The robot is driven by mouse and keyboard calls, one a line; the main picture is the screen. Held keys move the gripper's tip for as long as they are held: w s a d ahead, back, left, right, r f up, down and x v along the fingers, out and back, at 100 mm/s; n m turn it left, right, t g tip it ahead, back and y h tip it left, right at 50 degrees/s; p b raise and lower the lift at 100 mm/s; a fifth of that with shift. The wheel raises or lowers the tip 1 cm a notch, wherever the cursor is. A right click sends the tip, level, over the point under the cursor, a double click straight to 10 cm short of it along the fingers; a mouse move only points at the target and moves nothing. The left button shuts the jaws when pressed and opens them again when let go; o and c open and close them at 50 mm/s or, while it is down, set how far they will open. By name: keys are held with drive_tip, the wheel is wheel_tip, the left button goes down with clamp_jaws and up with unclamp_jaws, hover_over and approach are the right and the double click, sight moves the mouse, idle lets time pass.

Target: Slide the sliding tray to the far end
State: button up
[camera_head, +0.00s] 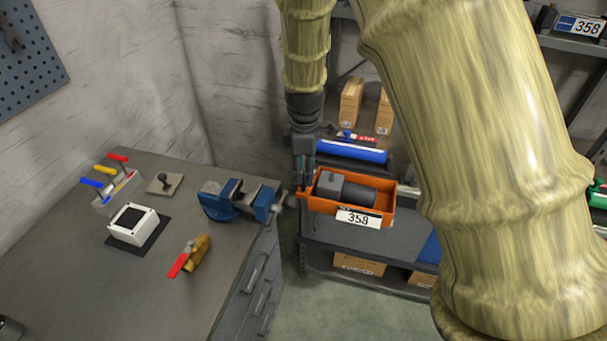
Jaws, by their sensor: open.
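An orange tray (390,213) with a white 358 label sits at the front of the shelf unit, right of the workbench. I take it to be the sliding tray. A dark grey motor-like part (345,190) lies in it. My gripper (304,184) points down at the tray's left end. It is open, with its fingers close to the left wall. I cannot tell whether they touch the wall or straddle it. My arm hides what lies to the right of the tray.
A blue vise (240,200) stands on the grey workbench (190,290), just left of the tray. A blue cylinder (350,151) lies behind the tray. Cardboard boxes (351,100) stand on the shelf further back. A brass valve with a red handle (192,257) lies on the bench.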

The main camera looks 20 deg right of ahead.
sight(304, 180)
drive_tip(key=shift+f, duration=1.55)
clamp_jaws()
